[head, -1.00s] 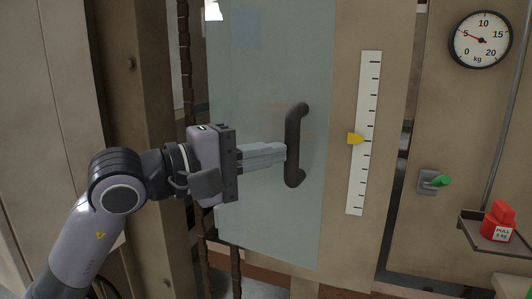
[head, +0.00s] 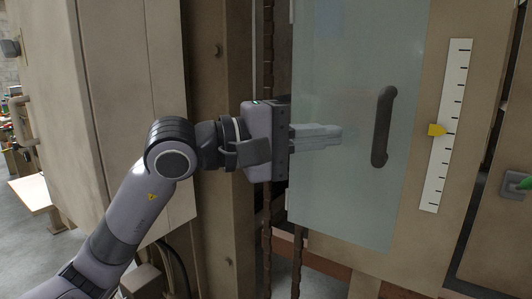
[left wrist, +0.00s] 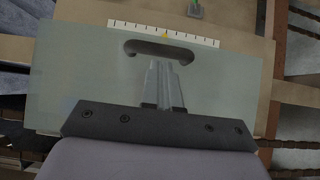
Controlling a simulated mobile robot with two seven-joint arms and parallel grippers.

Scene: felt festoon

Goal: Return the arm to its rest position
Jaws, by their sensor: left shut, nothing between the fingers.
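My left gripper (head: 338,135) is shut and empty in front of the pale glass door panel. It points right, toward the dark door handle (head: 384,127), with a visible gap between fingertips and handle in the head view. In the left wrist view the closed fingers (left wrist: 163,66) point up toward the handle (left wrist: 159,50), which lies crosswise just beyond them. My left arm comes in from the lower left, bent at the elbow. My right gripper is in neither view.
The glass door (head: 340,200) hangs beside a tan post (head: 220,150). A white scale strip (head: 447,115) with a yellow pointer (head: 437,130) is right of the handle. A green-tipped switch (head: 516,184) sits at the right edge. A large tan cabinet (head: 120,90) stands left, behind my arm.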

